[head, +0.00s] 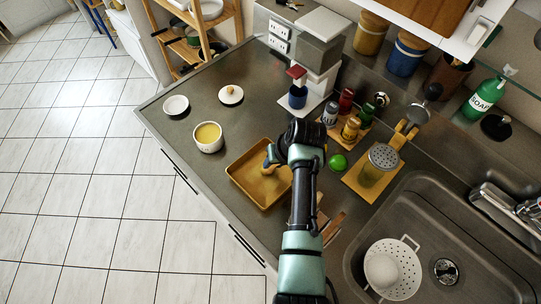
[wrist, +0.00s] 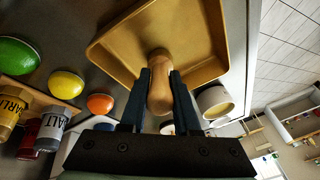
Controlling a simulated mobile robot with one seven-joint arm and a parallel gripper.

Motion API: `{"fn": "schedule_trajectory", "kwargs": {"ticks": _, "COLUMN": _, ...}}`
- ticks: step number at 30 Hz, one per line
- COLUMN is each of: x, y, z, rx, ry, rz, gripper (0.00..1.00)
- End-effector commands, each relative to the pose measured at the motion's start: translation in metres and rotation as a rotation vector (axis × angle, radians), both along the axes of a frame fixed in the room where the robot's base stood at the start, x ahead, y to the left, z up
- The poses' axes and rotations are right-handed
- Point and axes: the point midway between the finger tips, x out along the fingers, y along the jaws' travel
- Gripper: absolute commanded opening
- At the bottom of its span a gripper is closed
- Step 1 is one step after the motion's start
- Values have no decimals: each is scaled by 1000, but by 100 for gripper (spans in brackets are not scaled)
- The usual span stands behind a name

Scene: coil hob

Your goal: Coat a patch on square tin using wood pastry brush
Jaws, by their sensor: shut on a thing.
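The square tin (head: 240,181) is a shallow yellow-brown tray on the dark counter. It also shows in the wrist view (wrist: 112,45), with its near edge just past my fingers. My gripper (wrist: 159,78) is shut on the wood pastry brush (wrist: 159,92), whose pale handle runs between the two dark fingers. In the head view the brush (head: 268,161) is over the tin's upper right part, beside my gripper (head: 277,155). The bristles are mostly hidden, and I cannot tell whether they touch the tin.
A white bowl of yellow contents (head: 208,137) stands left of the tin.

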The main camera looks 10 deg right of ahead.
Motion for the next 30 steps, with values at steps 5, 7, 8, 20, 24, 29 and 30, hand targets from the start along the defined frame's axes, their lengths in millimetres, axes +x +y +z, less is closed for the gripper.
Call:
{"fn": "schedule_trajectory", "kwargs": {"ticks": 5, "x": -14, "y": -10, "z": 2, "rx": 1, "ry": 2, "rz": -3, "gripper": 0}}
{"fn": "schedule_trajectory", "kwargs": {"ticks": 7, "x": -18, "y": -13, "z": 2, "rx": 1, "ry": 0, "rz": -2, "gripper": 0}}
{"fn": "schedule_trajectory", "kwargs": {"ticks": 8, "x": -19, "y": -14, "z": 2, "rx": 1, "ry": 1, "rz": -3, "gripper": 0}}
{"fn": "schedule_trajectory", "kwargs": {"ticks": 20, "x": -38, "y": -26, "z": 1, "rx": 0, "ry": 2, "rz": -1, "gripper": 0}}
{"fn": "schedule_trajectory", "kwargs": {"ticks": 24, "x": -47, "y": -33, "z": -1, "rx": 0, "ry": 2, "rz": -1, "gripper": 0}}
{"fn": "schedule_trajectory", "kwargs": {"ticks": 29, "x": -50, "y": -35, "z": -3, "rx": 0, "ry": 2, "rz": -1, "gripper": 0}}
{"fn": "schedule_trajectory", "kwargs": {"ticks": 30, "x": -50, "y": -34, "z": -3, "rx": 0, "ry": 3, "rz": 0, "gripper": 0}}
